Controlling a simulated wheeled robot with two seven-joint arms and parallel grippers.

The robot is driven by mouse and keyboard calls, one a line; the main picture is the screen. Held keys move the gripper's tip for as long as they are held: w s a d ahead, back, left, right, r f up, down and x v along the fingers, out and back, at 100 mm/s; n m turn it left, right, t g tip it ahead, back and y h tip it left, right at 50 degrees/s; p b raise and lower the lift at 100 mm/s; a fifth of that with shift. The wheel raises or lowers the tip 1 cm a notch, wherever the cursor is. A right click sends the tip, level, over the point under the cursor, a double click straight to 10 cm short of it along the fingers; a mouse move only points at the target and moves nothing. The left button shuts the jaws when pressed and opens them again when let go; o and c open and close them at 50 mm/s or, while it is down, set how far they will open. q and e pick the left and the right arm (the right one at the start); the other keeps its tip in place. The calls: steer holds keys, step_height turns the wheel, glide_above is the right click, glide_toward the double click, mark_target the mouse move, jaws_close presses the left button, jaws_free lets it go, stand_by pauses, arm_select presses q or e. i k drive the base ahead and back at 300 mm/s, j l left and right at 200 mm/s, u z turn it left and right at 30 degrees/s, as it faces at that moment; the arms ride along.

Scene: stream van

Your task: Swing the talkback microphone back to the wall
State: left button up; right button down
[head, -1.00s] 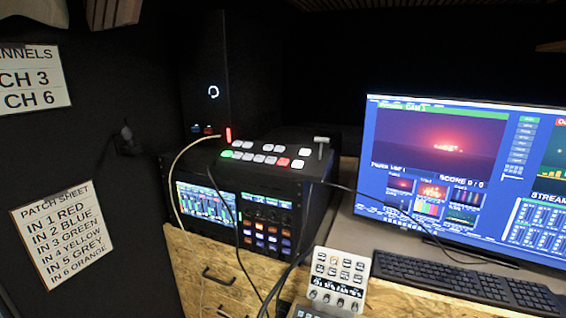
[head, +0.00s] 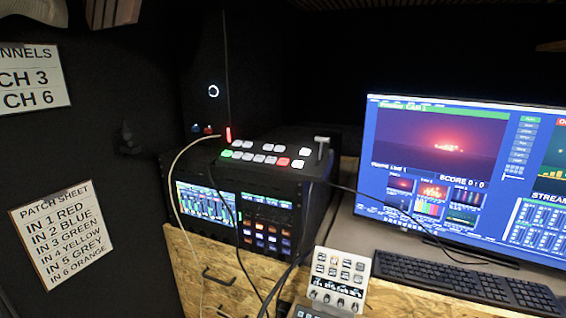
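I cannot clearly make out the talkback microphone. A thin upright stalk (head: 226,75) shows faintly against the dark case behind the switcher, with a glowing red piece (head: 228,134) at its lower end; I cannot tell whether this is the microphone. A small dark fitting (head: 127,140) sits on the black wall at the left, its details lost in shadow. Neither of my grippers is in view.
A rack unit (head: 255,200) carries a switcher (head: 265,155) with lit buttons and a lever. Cables hang over its front. A monitor (head: 465,175), keyboard (head: 465,283) and small control panel (head: 339,280) are at the right. A patch sheet (head: 62,233) hangs on the left wall.

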mark_target(126, 133)
steer(key=l+u, duration=0.2)
steer(key=u, duration=0.2)
steer(key=l+u, duration=0.25)
steer(key=u, duration=0.2)
steer(key=l+u, duration=0.25)
steer(key=u, duration=0.15)
